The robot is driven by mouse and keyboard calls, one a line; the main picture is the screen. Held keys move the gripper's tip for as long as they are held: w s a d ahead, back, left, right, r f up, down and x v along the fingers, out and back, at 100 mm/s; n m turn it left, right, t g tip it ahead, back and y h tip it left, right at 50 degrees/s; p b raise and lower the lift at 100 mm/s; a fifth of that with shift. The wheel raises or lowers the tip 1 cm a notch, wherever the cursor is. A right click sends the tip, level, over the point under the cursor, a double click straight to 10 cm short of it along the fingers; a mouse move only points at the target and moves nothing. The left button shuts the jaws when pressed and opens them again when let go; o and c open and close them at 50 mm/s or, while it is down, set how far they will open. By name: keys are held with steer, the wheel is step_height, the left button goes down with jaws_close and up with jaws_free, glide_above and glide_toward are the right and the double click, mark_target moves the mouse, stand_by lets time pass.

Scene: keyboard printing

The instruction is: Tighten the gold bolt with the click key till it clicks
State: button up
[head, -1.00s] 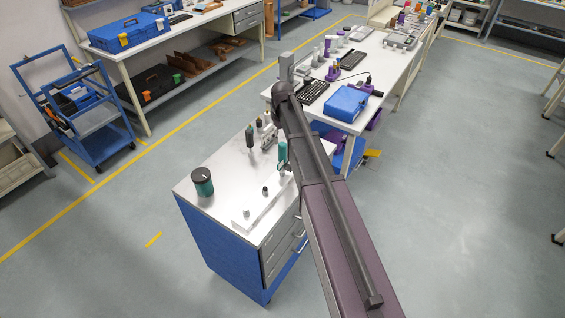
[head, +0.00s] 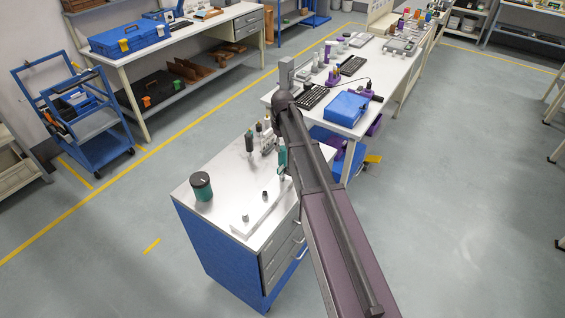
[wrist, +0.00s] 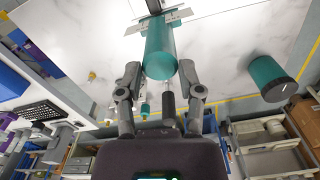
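In the wrist view my gripper (wrist: 160,72) has its fingertips on both sides of the near end of a teal cylindrical handle, which I take to be the click key (wrist: 160,48). The fingers look closed against it. The handle points away from the camera, with grey metal bars at its far end. In the head view the teal handle (head: 282,158) shows upright at the bench's far right, partly behind my arm. A pale plate (head: 257,218) with small dark bolt-like pieces lies on the bench. I cannot make out which one is the gold bolt.
A teal jar with a dark lid (head: 202,188) stands left on the steel bench top (head: 220,218); it also shows in the wrist view (wrist: 268,78). Several tools (head: 250,142) stand behind. A white table with a blue case (head: 346,107) is beyond. The floor right is clear.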

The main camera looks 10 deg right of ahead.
steer(key=o, duration=0.6)
steer(key=shift+c, duration=0.2)
jaws_close()
steer(key=shift+c, duration=0.9)
jaws_free()
jaws_close()
steer(key=shift+s+m, duration=0.1)
steer(key=shift+m, duration=0.2)
